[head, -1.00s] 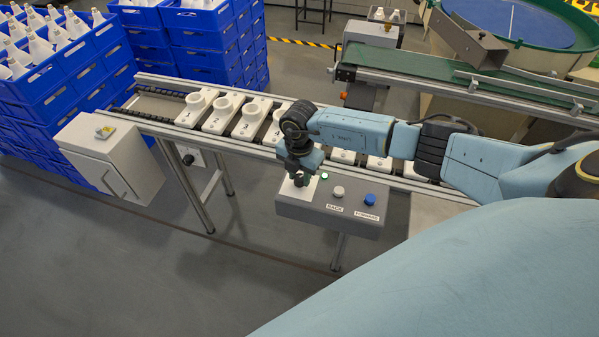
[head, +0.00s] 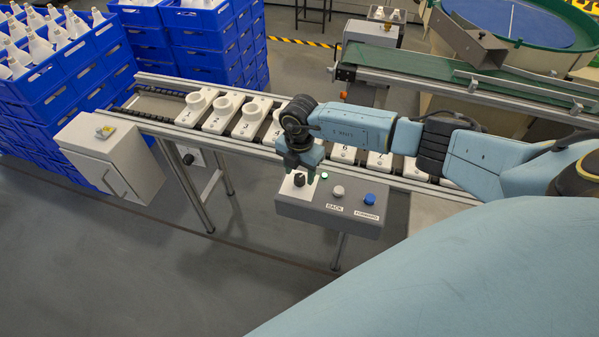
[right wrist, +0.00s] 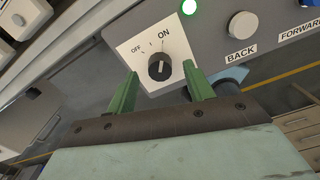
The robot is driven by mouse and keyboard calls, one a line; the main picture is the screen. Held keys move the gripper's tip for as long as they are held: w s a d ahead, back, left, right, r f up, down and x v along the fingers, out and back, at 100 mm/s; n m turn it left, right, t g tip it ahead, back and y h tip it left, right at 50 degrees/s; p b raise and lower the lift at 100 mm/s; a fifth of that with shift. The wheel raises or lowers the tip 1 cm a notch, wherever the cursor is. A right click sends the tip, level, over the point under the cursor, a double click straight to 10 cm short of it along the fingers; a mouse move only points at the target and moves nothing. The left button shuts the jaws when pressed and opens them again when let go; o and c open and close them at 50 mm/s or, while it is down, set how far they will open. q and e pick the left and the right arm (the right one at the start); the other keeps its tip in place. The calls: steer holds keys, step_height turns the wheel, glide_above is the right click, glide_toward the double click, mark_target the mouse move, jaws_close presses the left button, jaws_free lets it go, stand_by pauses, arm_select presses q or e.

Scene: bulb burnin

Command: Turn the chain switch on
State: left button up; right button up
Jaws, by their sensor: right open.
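The chain switch is a black rotary knob (right wrist: 159,68) on a white plate with OFF and ON marks. Its white pointer line points up towards the ON mark. In the head view the knob (head: 299,180) stands at the left end of the grey control box (head: 313,206). A green lamp (right wrist: 189,7) beside the plate is lit. My right gripper (head: 300,165) is just above the knob. In the right wrist view its green fingers (right wrist: 160,84) are open, one on each side of the knob and apart from it. My left gripper is not in view.
A white BACK button (head: 338,191) and a blue FORWARD button (head: 370,199) sit right of the knob. Behind the box runs a conveyor (head: 185,118) with numbered white holders. A grey cabinet (head: 115,160) is at left. The floor in front is clear.

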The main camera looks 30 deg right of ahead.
mark_target(299, 177)
step_height(299, 177, up, 12)
steer(key=shift+p, duration=0.4)
stand_by(0.3)
